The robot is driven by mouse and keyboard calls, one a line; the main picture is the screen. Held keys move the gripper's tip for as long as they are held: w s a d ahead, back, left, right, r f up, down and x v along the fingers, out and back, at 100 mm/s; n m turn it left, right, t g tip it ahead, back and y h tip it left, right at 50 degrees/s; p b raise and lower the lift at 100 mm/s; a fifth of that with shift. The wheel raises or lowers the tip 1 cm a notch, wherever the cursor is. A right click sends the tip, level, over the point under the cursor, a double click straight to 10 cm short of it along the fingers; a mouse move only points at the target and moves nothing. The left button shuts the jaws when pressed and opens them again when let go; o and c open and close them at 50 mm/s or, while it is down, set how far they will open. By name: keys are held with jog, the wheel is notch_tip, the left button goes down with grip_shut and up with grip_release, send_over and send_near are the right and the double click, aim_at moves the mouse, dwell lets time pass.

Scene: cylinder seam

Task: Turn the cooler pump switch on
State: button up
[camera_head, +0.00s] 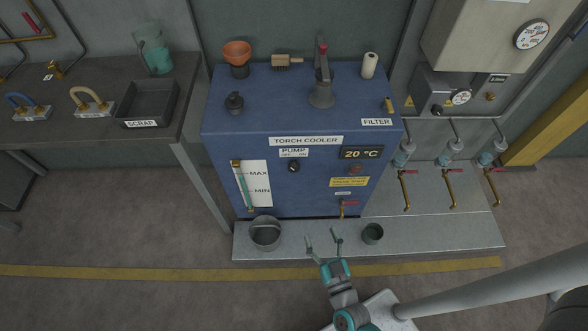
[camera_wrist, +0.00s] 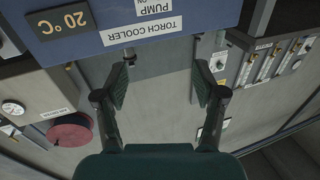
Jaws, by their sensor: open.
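The blue torch cooler (camera_head: 240,145) stands at the middle of the head view. Its pump switch (camera_head: 294,167) is a small dark round knob on the front, just under the PUMP label (camera_head: 293,152) with OFF at left and ON at right. Which way the knob points is too small to tell. My gripper (camera_head: 323,238) is open and empty, low in front of the cooler and apart from the switch. In the wrist view, my gripper (camera_wrist: 161,90) has its two fingers spread wide; the cooler (camera_wrist: 115,15) shows upside down at the top, and the switch is not visible.
A bucket (camera_head: 265,233) and a small dark cup (camera_head: 373,234) stand on the pale ledge (camera_head: 440,238) either side of my gripper. A tap with a red handle (camera_head: 347,203) juts from the cooler's lower front. A bench with a scrap bin (camera_head: 148,103) is at left.

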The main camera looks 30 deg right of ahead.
aim_at(294, 170)
jog(key=w+d+f+m+h, duration=0.1)
jog(key=w+d+f, duration=0.1)
jog(key=w, duration=0.7)
jog(key=w+d+f+m+g+h, duration=0.1)
jog(key=w+d+f+h, duration=0.1)
jog(key=w, duration=0.7)
jog(key=w+d+f+m+h, duration=0.1)
jog(key=w+d+f, duration=0.1)
jog(key=w, duration=0.7)
jog(key=shift+w+d+f+g, duration=0.15)
jog(key=shift+w+f+g, duration=0.15)
jog(key=shift+g, duration=0.1)
jog(key=c, duration=1.2)
